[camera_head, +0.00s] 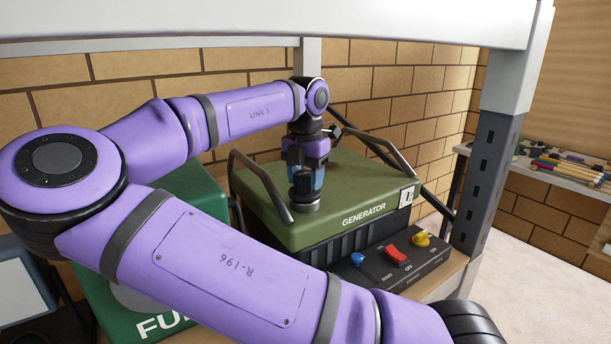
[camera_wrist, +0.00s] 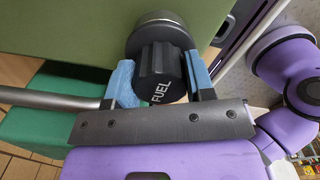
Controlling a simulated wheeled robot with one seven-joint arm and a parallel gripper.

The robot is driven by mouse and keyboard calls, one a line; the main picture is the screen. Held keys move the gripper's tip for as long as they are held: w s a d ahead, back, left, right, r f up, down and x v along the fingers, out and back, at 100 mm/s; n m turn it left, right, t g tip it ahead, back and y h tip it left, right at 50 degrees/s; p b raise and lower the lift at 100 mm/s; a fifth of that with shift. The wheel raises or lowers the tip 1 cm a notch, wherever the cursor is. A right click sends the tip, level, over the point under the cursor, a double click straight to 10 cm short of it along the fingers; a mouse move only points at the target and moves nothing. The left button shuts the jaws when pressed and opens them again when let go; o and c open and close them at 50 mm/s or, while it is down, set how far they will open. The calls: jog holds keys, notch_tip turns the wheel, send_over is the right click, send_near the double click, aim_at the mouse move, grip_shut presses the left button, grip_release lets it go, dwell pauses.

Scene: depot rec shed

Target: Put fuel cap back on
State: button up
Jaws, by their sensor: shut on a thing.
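The generator (camera_head: 345,190) is a green-topped unit on a shelf, with dark handle bars; its green top also shows in the wrist view (camera_wrist: 60,30). The black fuel cap (camera_head: 303,178), marked FUEL, is between my gripper's blue fingers in the wrist view (camera_wrist: 160,72). My gripper (camera_head: 305,182) is shut on the cap and points down over the generator's top. A metallic round filler neck (camera_head: 305,205) is directly below the cap, and it also shows in the wrist view (camera_wrist: 158,22). I cannot tell whether the cap touches or sits on the neck.
A green fuel can (camera_head: 185,215) stands left of the generator, partly behind my arm. A control panel with blue, red and yellow controls (camera_head: 395,255) is at the generator's front. A grey post (camera_head: 487,180) stands right, and a shelf beam (camera_head: 260,22) crosses above.

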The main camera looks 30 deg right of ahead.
jog(key=o, duration=1)
notch_tip(320, 180, up, 11)
jog(key=shift+f, duration=0.15)
